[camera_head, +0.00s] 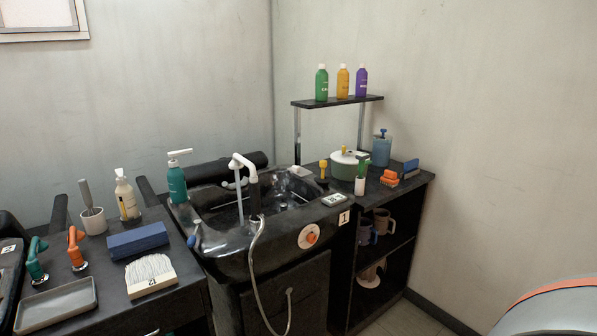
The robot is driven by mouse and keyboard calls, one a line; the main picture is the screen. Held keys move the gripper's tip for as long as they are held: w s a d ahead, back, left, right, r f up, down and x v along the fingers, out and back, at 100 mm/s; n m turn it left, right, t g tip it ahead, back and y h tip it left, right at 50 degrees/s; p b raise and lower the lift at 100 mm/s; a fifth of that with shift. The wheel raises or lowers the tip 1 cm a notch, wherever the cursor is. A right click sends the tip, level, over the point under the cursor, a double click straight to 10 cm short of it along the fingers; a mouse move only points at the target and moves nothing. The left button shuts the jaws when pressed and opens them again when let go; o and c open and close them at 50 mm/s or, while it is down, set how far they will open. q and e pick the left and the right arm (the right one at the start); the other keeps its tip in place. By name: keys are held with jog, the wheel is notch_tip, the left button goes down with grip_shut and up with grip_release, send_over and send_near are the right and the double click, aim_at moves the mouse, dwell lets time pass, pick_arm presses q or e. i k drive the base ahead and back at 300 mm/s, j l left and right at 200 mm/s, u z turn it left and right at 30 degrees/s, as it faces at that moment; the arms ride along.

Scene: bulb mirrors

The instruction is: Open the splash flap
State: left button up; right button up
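A black washing basin (225,259) stands in the middle, with a white tap and sprayer (243,163) over its bowl. A hose hangs down its front, beside a white round dial with an orange knob (310,237). Clear, shiny shapes (285,190) show inside the bowl toward the back right. I cannot tell for sure which part is the splash flap, or whether it is open or shut. A small blue lever (193,238) sits at the basin's left front rim. Neither of my grippers is in view.
A black shelf unit (420,188) with bottles and mugs stands right. Floor (405,320) shows clear at lower right.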

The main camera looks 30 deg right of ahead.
aim_at(302, 172)
jog(key=z, duration=0.55)
jog(key=i+l+z, duration=0.1)
jog(key=i+z, duration=0.55)
jog(key=z, duration=0.2)
